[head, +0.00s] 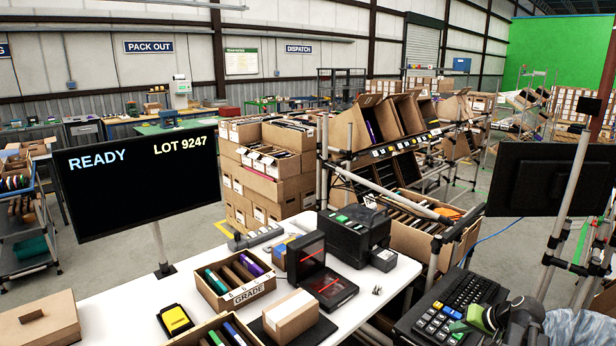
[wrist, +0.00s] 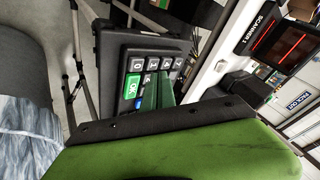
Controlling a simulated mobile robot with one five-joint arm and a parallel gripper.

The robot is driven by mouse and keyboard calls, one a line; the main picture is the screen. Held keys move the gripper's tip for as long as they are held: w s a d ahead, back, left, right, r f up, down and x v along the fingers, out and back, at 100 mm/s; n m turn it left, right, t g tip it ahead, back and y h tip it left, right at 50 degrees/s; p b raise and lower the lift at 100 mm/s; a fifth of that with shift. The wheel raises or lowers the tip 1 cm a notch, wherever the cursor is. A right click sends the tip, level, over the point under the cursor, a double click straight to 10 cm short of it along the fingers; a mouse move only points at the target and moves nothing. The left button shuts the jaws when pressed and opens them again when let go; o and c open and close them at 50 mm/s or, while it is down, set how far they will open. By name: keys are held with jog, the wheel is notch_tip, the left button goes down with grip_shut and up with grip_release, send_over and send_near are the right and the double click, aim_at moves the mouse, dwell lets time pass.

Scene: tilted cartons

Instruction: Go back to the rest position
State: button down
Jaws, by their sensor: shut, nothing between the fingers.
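My gripper (head: 474,320) is at the lower right of the head view, green and black, close beside the keypad end of a black keyboard (head: 462,294). In the wrist view its narrow dark green fingertips (wrist: 158,92) are together with nothing between them. They lie over or just in front of the dark keypad (wrist: 152,58), near its green OK key (wrist: 134,88). I cannot tell whether the tips touch the keys. The green gripper body (wrist: 190,152) hides the lower part of the wrist view.
A white table (head: 130,292) holds a box marked GRADE (head: 250,296), a black scanner with red lines (head: 325,285), a carton (head: 290,315) and a black printer-like machine (head: 352,232). A monitor reading READY (head: 135,190) stands left. Another dark monitor (head: 548,180) and metal posts stand right.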

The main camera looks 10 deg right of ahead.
jog(key=a+f+n+g+h, duration=0.1)
jog(key=a+f+n+g, duration=0.1)
jog(key=a, duration=1.7)
jog(key=a+f+n+g+h, duration=0.1)
jog(key=a+f+n+g, duration=0.2)
jog(key=a, duration=1.6)
jog(key=shift+a+n+g, duration=0.35)
jog(key=shift+n+g, duration=0.25)
jog(key=shift+g, duration=0.6)
jog(key=shift+f, duration=0.1)
